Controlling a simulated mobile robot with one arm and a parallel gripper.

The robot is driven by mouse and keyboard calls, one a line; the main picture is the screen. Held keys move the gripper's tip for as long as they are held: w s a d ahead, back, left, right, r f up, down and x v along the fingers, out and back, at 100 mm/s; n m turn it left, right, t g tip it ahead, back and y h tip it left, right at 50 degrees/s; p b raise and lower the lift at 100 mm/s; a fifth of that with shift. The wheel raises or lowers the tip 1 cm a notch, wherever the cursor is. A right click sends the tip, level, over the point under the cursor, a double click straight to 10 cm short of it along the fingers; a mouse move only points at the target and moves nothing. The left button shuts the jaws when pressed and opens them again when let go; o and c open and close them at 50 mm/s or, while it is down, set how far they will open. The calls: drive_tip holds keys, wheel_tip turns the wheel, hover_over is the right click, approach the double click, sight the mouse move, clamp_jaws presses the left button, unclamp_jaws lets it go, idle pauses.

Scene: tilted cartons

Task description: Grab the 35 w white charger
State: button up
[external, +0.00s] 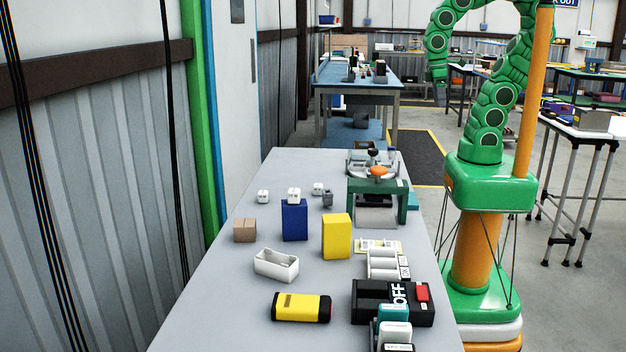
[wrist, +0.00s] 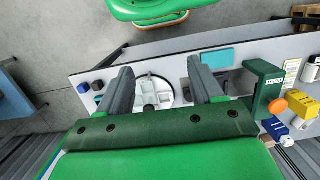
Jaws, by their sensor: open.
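Several small white chargers stand on the grey table in the external view: one at the left (external: 263,196), one on top of the blue box (external: 294,195) and one further back (external: 318,188). Their markings are too small to read, so I cannot tell which is 35 W. In the wrist view, small white blocks (wrist: 286,141) show near a blue block at the right edge. My gripper (wrist: 160,70) is open and empty, its two grey fingers spread above the table's far end.
A green stand with an orange knob (external: 376,171) is at the table's right. A blue box (external: 294,221), yellow box (external: 336,236), brown carton (external: 244,230) and white tray (external: 276,265) stand nearby. A black OFF box (external: 368,303) is in front. The left front is clear.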

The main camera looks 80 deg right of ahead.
drive_tip(key=w+a+f+m+y, duration=0.25)
drive_tip(key=w+a, duration=0.25)
drive_tip(key=w, duration=0.7)
drive_tip(key=w+a+f+m+g+y, duration=0.1)
drive_tip(key=w+a+m+y, duration=0.3)
drive_tip(key=w, duration=0.9)
drive_tip(key=w+a+f+m+y, duration=0.15)
drive_tip(key=w+a, duration=0.45)
drive_tip(key=w, duration=0.6)
drive_tip(key=m+y, duration=0.4)
drive_tip(key=m, duration=0.3)
approach(262, 197)
drive_tip(key=s+a+r, duration=0.2)
drive_tip(key=s+r, duration=0.4)
drive_tip(key=shift+m+t+y, duration=0.6)
drive_tip(key=shift+m+t, duration=0.2)
drive_tip(key=shift+m, duration=0.1)
drive_tip(key=w+f, duration=0.1)
drive_tip(key=f, duration=0.1)
drive_tip(key=w+f, duration=0.1)
drive_tip(key=f, duration=0.2)
drive_tip(key=w+f, duration=0.2)
drive_tip(key=shift+d+f, duration=0.35)
drive_tip(key=shift+w+x, duration=0.1)
drive_tip(key=shift+x, duration=1.85)
drive_tip(key=shift+w+x, duration=0.15)
drive_tip(key=shift+x, duration=1.85)
drive_tip(key=shift+c, duration=0.3)
drive_tip(key=c, duration=1)
